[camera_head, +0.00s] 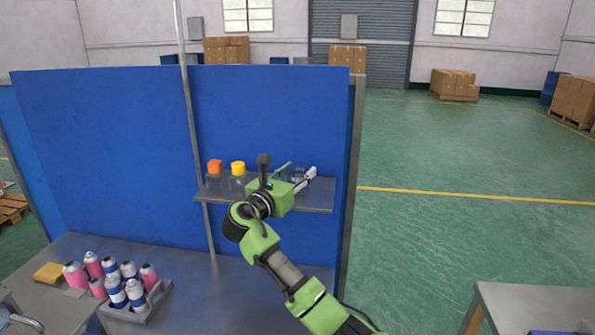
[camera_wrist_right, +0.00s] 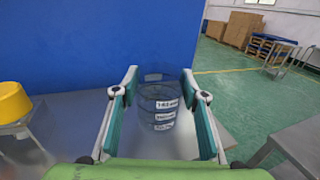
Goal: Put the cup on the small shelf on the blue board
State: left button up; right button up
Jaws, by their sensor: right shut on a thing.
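The cup (camera_wrist_right: 160,108) is clear, with white printed labels, and stands upright between the fingers of my right gripper (camera_wrist_right: 160,88) in the right wrist view. The gripper is shut on it, with one teal finger pad on each side. In the head view my right gripper (camera_head: 297,172) is over the right part of the small grey shelf (camera_head: 320,196) on the blue board (camera_head: 110,150). There the cup is hard to make out. I cannot tell whether its base touches the shelf. My left gripper is not in view.
A clear container with an orange cap (camera_head: 214,167) and one with a yellow cap (camera_head: 238,168) stand on the shelf's left part. Several spray cans (camera_head: 115,291) stand on the bench at lower left. A grey pole (camera_head: 190,120) rises before the board.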

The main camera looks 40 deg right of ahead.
jog(key=shift+f, duration=0.1)
jog(key=o, duration=1.3)
jog(key=b+v, duration=0.3)
jog(key=v, duration=0.9)
jog(key=shift+b, duration=0.35)
